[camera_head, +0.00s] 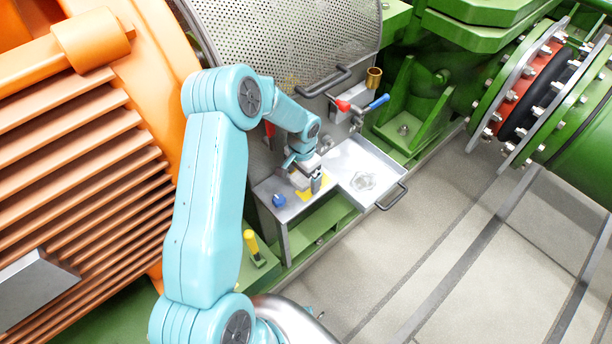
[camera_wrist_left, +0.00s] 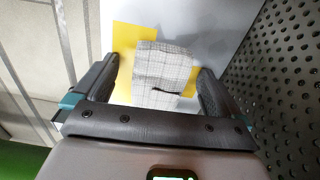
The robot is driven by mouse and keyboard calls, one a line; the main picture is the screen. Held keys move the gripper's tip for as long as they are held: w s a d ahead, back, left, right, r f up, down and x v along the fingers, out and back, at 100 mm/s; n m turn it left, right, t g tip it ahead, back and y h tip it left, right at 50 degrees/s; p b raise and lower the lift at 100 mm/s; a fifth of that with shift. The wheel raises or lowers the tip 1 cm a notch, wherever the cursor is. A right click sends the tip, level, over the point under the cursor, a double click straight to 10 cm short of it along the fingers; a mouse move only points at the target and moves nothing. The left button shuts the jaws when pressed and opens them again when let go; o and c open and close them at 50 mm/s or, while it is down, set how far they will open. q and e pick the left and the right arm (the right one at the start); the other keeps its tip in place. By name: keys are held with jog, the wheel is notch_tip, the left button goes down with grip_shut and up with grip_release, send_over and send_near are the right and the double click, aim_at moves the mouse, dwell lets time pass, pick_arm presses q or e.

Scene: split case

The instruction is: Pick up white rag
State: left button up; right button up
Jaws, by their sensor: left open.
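The white rag (camera_wrist_left: 163,72) has a thin grey check pattern and lies on a yellow patch (camera_wrist_left: 128,42) on a grey surface. My left gripper (camera_wrist_left: 158,85) is open, with one finger on each side of the rag in the left wrist view. I cannot tell whether the fingers touch it. In the head view my left gripper (camera_head: 314,184) points down over the small grey shelf (camera_head: 270,188), at the yellow patch, and mostly hides the rag. My right gripper is not in view.
A blue knob (camera_head: 279,200) stands on the shelf. A perforated guard (camera_head: 285,35) rises behind. Red-handled (camera_head: 342,105) and blue-handled (camera_head: 378,102) tools stand near. Floor lies clear at right.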

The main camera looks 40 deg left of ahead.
aim_at(303, 177)
pick_arm(q)
jog(key=c, duration=1.1)
jog(key=shift+r, duration=0.1)
notch_tip(303, 177, up, 7)
jog(key=shift+d+f, duration=0.1)
jog(key=shift+d, duration=0.05)
jog(key=d+b, duration=0.1)
jog(key=d, duration=0.5)
jog(key=s+d, duration=0.1)
jog(key=d, duration=0.6)
jog(key=d+b, duration=0.1)
jog(key=d, duration=0.5)
jog(key=shift+s+d+b, duration=0.3)
jog(key=shift+s, duration=0.1)
jog(key=o, duration=0.4)
jog(key=c, duration=0.3)
jog(key=shift+n, duration=0.3)
jog(key=r, duration=0.2)
jog(key=w+r, duration=0.1)
jog(key=r, duration=0.1)
jog(key=w+r, duration=0.1)
jog(key=r, duration=0.1)
jog(key=shift+d+r, duration=0.2)
jog(key=shift+d, duration=0.1)
jog(key=shift+c, duration=0.2)
